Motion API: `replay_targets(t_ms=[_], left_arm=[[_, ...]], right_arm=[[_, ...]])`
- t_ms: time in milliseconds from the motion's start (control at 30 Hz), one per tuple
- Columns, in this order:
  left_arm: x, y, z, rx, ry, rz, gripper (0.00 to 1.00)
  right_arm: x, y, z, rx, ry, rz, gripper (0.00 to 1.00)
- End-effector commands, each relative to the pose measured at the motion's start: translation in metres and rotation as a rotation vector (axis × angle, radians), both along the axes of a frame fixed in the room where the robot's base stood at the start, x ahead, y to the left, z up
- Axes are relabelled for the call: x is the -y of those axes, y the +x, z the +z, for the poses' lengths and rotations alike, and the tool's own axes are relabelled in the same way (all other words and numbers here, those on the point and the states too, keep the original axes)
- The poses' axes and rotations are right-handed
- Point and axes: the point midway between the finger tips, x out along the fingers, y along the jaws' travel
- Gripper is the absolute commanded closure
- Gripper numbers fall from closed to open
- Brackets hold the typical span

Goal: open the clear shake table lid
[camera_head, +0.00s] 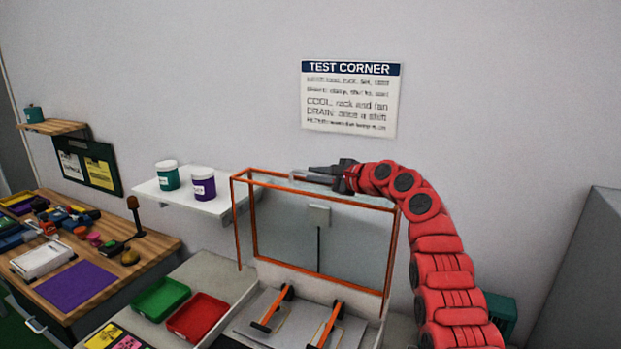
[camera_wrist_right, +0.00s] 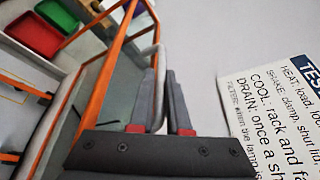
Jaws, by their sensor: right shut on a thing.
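The clear shake table lid (camera_head: 285,226), a see-through panel with an orange frame, stands raised, roughly upright, at the back of the shake table (camera_head: 262,272). The lid's frame and panel also show in the wrist view (camera_wrist_right: 122,88). My right gripper (camera_head: 312,174) reaches in from the right at the lid's top edge. Its fingers (camera_wrist_right: 163,78) are shut on a pale handle (camera_wrist_right: 158,95) there, partly hidden by the fingers. Inside the shake table are two orange-and-black clamps (camera_head: 272,310) on a grey plate. My left gripper is not in view.
A green tray (camera_head: 160,299) and a red tray (camera_head: 198,318) sit left of the shake table. A white shelf (camera_head: 190,203) with two jars is behind them. A cluttered wooden bench (camera_head: 150,250) stands at far left. A sign (camera_head: 350,98) hangs on the wall.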

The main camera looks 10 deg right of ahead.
Motion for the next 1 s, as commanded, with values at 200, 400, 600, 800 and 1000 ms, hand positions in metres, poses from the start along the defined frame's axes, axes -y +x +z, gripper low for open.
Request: replay_targets(t_ms=[200, 400, 600, 800, 1000], left_arm=[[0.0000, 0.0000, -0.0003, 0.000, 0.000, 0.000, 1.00], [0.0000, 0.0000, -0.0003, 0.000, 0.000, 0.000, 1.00], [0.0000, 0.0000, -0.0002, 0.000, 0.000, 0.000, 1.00], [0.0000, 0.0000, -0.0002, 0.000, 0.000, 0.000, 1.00], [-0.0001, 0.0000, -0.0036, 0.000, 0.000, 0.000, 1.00]], right_arm=[[-0.0025, -0.0005, -0.0031, -0.006, -0.001, 0.006, 1.00], [-0.0023, -0.0004, -0.0030, -0.006, -0.002, 0.006, 0.74], [-0.0016, -0.0003, -0.0026, -0.005, -0.002, 0.004, 0.55], [-0.0007, -0.0001, -0.0026, -0.006, -0.001, 0.003, 0.55], [0.0027, -0.0030, -0.0029, -0.005, -0.001, 0.002, 0.55]])
